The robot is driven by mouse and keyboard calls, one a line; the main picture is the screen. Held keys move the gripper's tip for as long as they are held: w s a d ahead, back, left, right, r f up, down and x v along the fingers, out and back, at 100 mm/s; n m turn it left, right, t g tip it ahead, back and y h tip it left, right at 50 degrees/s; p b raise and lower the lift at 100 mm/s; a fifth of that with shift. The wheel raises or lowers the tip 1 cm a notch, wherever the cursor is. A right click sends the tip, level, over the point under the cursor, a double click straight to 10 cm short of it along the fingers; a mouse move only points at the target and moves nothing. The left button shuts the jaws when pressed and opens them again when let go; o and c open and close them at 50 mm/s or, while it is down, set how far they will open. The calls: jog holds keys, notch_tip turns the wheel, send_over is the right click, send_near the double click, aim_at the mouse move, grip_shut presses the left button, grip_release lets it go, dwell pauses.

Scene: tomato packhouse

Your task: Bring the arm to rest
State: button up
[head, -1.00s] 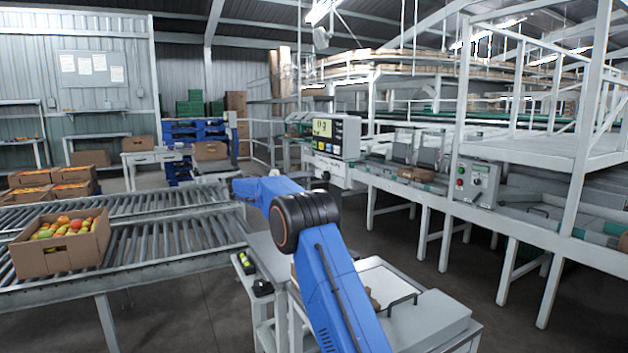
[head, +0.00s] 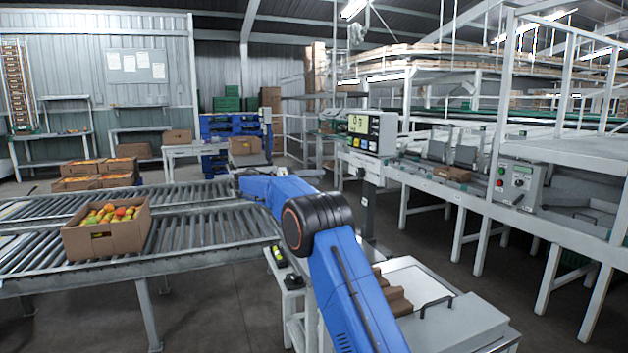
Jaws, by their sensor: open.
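My blue arm (head: 345,270) rises from the bottom of the head view to a dark round elbow joint (head: 318,222). From there its forearm (head: 270,190) reaches left and away, ending near the far end of the roller conveyor in the picture. My gripper is hidden beyond the forearm, so its fingers and anything near them do not show.
A carton of tomatoes (head: 105,240) stands on the roller conveyor (head: 190,235) at left. A weighing display (head: 372,132) and control box (head: 515,184) stand right. Dark floor (head: 215,310) shows between.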

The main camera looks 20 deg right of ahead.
jog(key=s+d+n+t+y, duration=0.25)
jog(key=s+n+y, duration=0.5)
jog(key=s, duration=2.35)
jog(key=s+a+f+y, duration=0.3)
jog(key=s+f, duration=0.3)
jog(key=s, duration=0.6)
jog(key=s+a+f+n+t+y, duration=0.1)
jog(key=s+a+f+y, duration=0.3)
jog(key=s+f, duration=0.3)
jog(key=s+a+f+n+y, duration=0.1)
jog(key=s+a+f+y, duration=0.2)
jog(key=s, duration=1.4)
notch_tip(320, 180, down, 4)
jog(key=shift+s+a+r+t, duration=0.1)
jog(key=shift+s+a+t, duration=0.25)
jog(key=shift+a, duration=0.4)
